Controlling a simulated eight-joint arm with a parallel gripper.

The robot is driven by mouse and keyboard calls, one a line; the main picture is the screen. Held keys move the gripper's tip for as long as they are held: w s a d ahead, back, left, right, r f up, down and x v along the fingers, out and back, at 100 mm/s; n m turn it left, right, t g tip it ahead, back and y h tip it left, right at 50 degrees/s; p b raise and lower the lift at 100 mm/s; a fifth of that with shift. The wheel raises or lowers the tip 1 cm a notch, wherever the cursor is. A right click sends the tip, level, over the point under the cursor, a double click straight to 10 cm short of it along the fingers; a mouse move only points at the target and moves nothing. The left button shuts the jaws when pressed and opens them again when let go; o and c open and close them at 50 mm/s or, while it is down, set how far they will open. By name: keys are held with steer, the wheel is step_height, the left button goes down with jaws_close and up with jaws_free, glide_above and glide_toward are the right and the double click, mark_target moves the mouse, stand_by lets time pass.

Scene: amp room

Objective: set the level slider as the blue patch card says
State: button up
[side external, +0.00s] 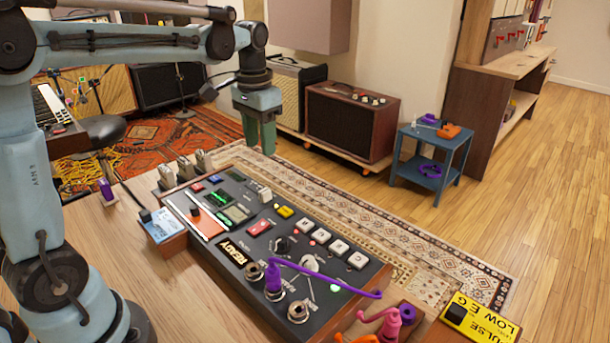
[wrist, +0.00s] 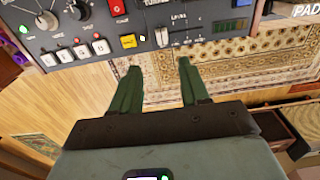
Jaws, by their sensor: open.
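The level slider has a pale cap (side external: 264,194) near the far edge of the dark console (side external: 240,275). In the wrist view the cap (wrist: 162,38) sits beside a marked scale, just beyond the fingertips. My gripper (side external: 261,148) is above and beyond the console's far edge, fingers pointing down. In the wrist view my gripper (wrist: 158,66) is open and empty, its fingers apart and not touching the cap. The blue patch card (side external: 160,225) stands at the console's left end; its writing is too small to read.
The console carries white buttons (side external: 338,247), knobs and a purple cable (side external: 330,276) plugged into a jack. A yellow card (side external: 480,322) stands at the lower right. Several pale clips stand behind the console's left end. A patterned rug (side external: 400,245) lies beyond the console.

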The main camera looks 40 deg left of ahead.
mark_target(264, 191)
steer(key=f, duration=1.2)
steer(key=shift+w+a+f, duration=0.1)
steer(key=shift+w+a, duration=0.1)
jaws_close()
